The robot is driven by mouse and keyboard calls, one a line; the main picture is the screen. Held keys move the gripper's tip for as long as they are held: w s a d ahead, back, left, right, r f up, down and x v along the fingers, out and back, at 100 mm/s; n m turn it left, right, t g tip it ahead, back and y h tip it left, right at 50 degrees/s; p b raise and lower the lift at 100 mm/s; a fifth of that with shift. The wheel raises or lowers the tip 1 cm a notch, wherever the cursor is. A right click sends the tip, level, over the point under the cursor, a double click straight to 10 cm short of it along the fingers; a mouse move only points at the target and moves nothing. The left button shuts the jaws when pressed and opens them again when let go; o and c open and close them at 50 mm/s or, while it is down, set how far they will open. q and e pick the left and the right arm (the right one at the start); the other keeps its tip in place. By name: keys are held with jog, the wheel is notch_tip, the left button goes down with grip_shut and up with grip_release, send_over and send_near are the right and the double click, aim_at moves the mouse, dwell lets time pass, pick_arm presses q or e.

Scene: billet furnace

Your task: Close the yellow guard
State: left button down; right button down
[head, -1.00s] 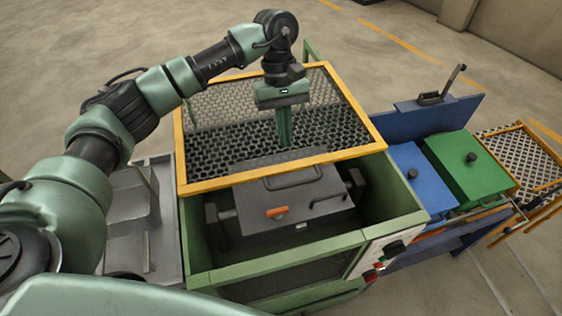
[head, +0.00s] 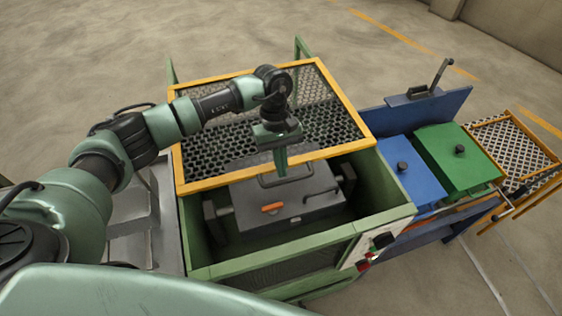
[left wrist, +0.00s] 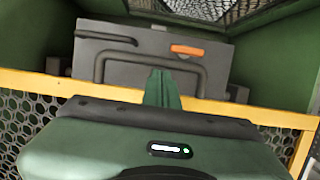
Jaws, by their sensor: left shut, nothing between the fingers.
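The yellow guard (head: 215,181) is a yellow frame with dark mesh, lying across the back part of the green furnace housing (head: 391,193). The front part of the housing stands open below it. My left gripper (head: 281,168) is shut and empty, with its fingers pointing down at the front bar of the guard. In the left wrist view the shut fingers (left wrist: 162,90) overlap the guard's yellow bar (left wrist: 230,111); I cannot tell whether they touch it. My right gripper is not in view.
Inside the housing sits a grey furnace box (head: 320,202) with an orange handle (head: 271,207). At right stand a blue box (head: 405,175), a green box (head: 455,160) and a blue panel (head: 400,118) with a lever. A grey metal bench (head: 130,225) adjoins at left.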

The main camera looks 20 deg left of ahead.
aim_at(311, 246)
pick_arm(q)
jog(key=s+d+b, duration=0.2)
jog(key=s+d, duration=0.2)
jog(key=s, duration=0.1)
jog(key=s+d+b, duration=0.2)
jog(key=s+d, duration=0.2)
jog(key=s, duration=0.2)
jog(key=s+d+b, duration=0.2)
jog(key=s+d, duration=0.3)
jog(key=s, duration=0.1)
jog(key=shift+s+f+b, duration=0.15)
jog(key=shift+s+b, duration=0.1)
jog(key=shift+b, duration=0.05)
jog(key=shift+s+d, duration=0.3)
jog(key=shift+s, duration=0.1)
jog(key=shift+s, duration=0.15)
jog(key=shift+r, duration=0.2)
